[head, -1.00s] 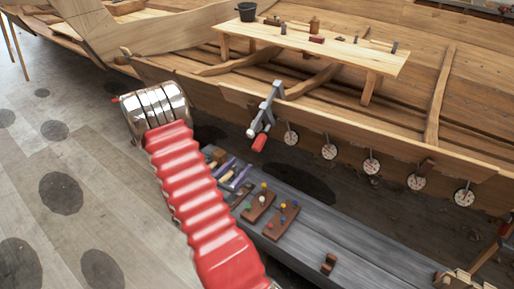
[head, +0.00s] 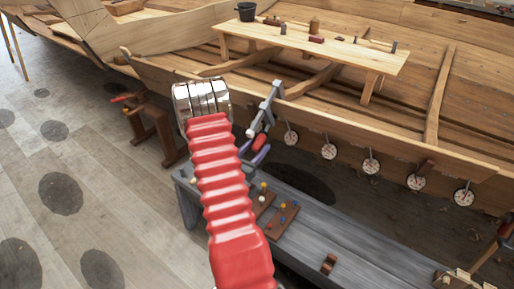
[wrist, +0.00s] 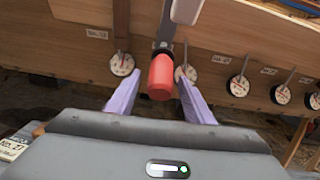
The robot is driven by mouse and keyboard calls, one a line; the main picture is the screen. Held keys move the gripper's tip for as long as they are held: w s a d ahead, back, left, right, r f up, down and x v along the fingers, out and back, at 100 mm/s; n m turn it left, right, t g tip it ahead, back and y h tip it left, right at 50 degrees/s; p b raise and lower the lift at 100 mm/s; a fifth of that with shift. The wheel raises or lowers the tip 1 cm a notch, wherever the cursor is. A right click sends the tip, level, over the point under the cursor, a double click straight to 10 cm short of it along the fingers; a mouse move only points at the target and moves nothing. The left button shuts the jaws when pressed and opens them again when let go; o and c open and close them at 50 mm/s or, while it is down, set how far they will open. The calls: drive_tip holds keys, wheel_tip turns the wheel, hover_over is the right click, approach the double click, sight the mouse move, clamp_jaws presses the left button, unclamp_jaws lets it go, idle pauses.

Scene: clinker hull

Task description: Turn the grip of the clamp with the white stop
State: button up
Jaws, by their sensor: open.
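A grey metal clamp (head: 264,108) sits on the upper edge of the hull plank, its red grip (head: 260,142) hanging low on the outer side. In the wrist view the red grip (wrist: 161,76) points toward me, with a pale block (wrist: 186,10) above it; whether this is the white stop is not clear. My gripper (wrist: 159,84) is open, one purple finger to the left and one to the right of the grip. The right finger looks close to it; I cannot tell whether it touches. In the head view my arm hides most of the gripper (head: 254,151).
A row of round dials (head: 329,152) hangs along the hull's side. A grey bench (head: 335,225) below carries peg boards (head: 283,218) and a small brown block (head: 328,263). A plank table (head: 320,42) stands inside the hull. Another red-handled tool (head: 122,98) is at left.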

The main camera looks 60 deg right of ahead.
drive_tip(key=shift+d, duration=0.3)
drive_tip(key=shift+c, duration=0.5)
drive_tip(key=c, duration=0.9)
drive_tip(key=shift+c, duration=0.2)
drive_tip(key=shift+g, duration=0.3)
drive_tip(key=n+g, duration=0.2)
drive_tip(key=shift+g, duration=0.3)
drive_tip(key=shift+n+g, duration=1.2)
drive_tip(key=shift+g, duration=0.2)
drive_tip(key=shift+r, duration=0.1)
